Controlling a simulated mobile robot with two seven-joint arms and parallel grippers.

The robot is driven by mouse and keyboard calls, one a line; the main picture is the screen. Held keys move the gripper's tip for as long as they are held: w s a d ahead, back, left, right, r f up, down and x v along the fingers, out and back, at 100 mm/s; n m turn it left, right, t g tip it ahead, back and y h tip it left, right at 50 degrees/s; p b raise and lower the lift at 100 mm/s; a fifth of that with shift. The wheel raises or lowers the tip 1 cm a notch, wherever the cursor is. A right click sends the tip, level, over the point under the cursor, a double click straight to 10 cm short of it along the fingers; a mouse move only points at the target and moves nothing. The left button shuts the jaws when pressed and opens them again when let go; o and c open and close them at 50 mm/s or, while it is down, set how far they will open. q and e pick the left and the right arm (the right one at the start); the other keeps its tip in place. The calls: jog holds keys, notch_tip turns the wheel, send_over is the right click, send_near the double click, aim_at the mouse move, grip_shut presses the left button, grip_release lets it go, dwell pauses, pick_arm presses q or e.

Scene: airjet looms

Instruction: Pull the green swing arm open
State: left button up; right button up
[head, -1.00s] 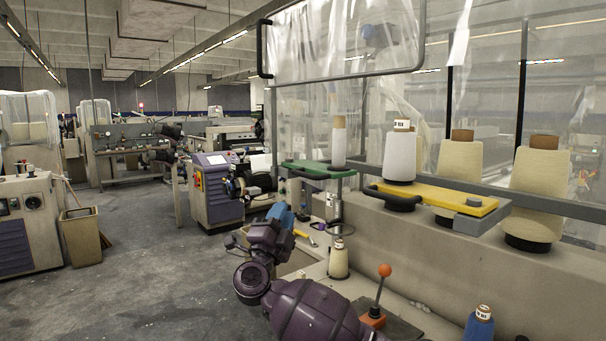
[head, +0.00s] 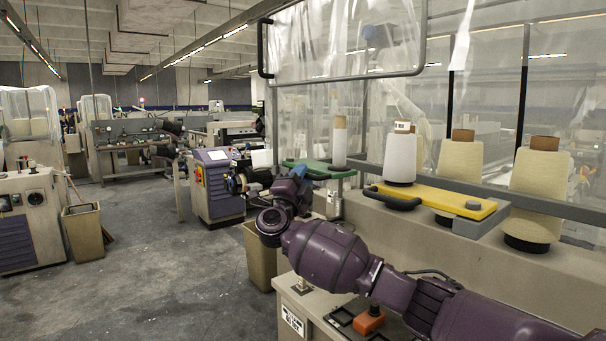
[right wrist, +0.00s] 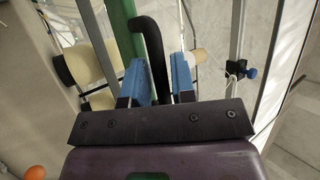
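The green swing arm (head: 322,169) sticks out level from the loom's side rail, with a white yarn cone (head: 340,143) on a post beside it. My right gripper (head: 297,172) is at its left end in the head view and hides part of its handle. In the right wrist view, the arm's green bar (right wrist: 122,28) runs up the picture beside its black handle (right wrist: 152,45). The two blue fingers of my right gripper (right wrist: 160,62) are open, one on each side of the handle, with a gap on the right. My left gripper is out of view.
A yellow swing arm (head: 440,199) with a black handle stands nearer on the right, among large cream cones (head: 538,190). A beige bin (head: 260,258) stands below my right arm. A clear plastic-sheeted frame (head: 345,40) hangs above. The floor on the left is open.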

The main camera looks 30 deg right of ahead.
jog(key=shift+w+d+r, duration=0.1)
jog(key=shift+d+r, duration=0.05)
jog(key=shift+d, duration=0.05)
grip_shut()
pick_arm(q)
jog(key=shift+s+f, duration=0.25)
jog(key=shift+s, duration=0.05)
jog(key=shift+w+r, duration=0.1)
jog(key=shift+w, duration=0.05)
pick_arm(e)
jog(key=shift+a, duration=0.1)
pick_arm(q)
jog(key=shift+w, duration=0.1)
